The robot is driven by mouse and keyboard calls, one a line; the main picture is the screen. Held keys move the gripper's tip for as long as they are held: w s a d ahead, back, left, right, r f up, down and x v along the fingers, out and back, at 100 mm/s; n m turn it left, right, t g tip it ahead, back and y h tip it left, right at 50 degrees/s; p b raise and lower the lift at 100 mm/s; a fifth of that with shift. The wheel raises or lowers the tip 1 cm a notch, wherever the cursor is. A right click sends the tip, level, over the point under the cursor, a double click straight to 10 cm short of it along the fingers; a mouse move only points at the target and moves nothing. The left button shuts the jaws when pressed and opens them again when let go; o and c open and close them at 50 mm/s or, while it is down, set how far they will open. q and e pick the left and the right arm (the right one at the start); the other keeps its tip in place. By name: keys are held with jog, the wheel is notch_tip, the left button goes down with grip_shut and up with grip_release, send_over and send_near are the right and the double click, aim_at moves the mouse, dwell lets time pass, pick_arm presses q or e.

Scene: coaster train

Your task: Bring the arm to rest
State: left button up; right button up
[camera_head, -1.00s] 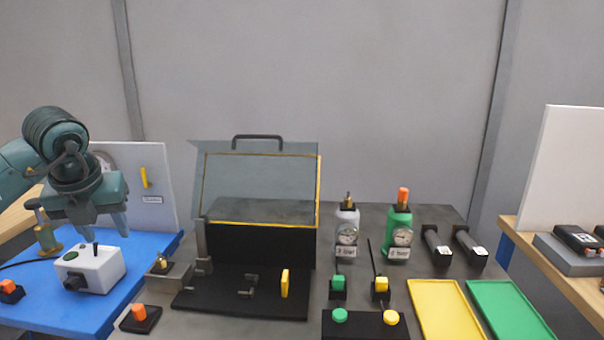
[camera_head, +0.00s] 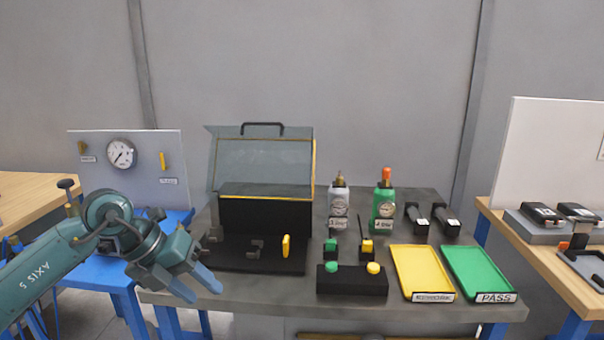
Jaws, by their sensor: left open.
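My left arm comes in from the left. Its gripper (camera_head: 200,292) is open and empty, with its fingers pointing down and to the right at the front left edge of the grey table (camera_head: 230,302). My right gripper is not in view.
A black fixture with a raised clear lid (camera_head: 262,165) stands on the table. To its right are a grey bottle (camera_head: 339,198), a green bottle (camera_head: 384,205), a black button box (camera_head: 352,281), a yellow tray (camera_head: 421,272) and a green tray (camera_head: 477,272). A gauge board (camera_head: 140,180) stands at left.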

pick_arm(q)
jog(key=s+d+n+h+p, duration=0.1)
jog(key=s+d+n+h, duration=0.1)
jog(key=s+d+h, duration=0.35)
jog(key=s+d+n+h, duration=0.1)
jog(key=s+d+h, duration=0.2)
jog(key=d+h, duration=0.55)
jog(key=s+a+f+n+t+y+p, duration=0.1)
jog(key=a+f+n+t+y, duration=0.45)
jog(key=n, duration=0.65)
jog(key=a+f+n+t+y, duration=0.2)
jog(key=f+n+t+y, duration=0.6)
jog(key=n, duration=0.5)
jog(key=s+a+f+n+g+y, duration=0.3)
jog(key=s+f+n+g, duration=0.2)
jog(key=s+f, duration=0.6)
jog(key=shift+s+f+p, duration=0.25)
jog(key=shift+s+p, duration=0.1)
jog(key=shift+p, duration=0.1)
jog(key=shift+c, duration=0.5)
jog(key=shift+a, duration=0.1)
jog(key=shift+c, duration=0.2)
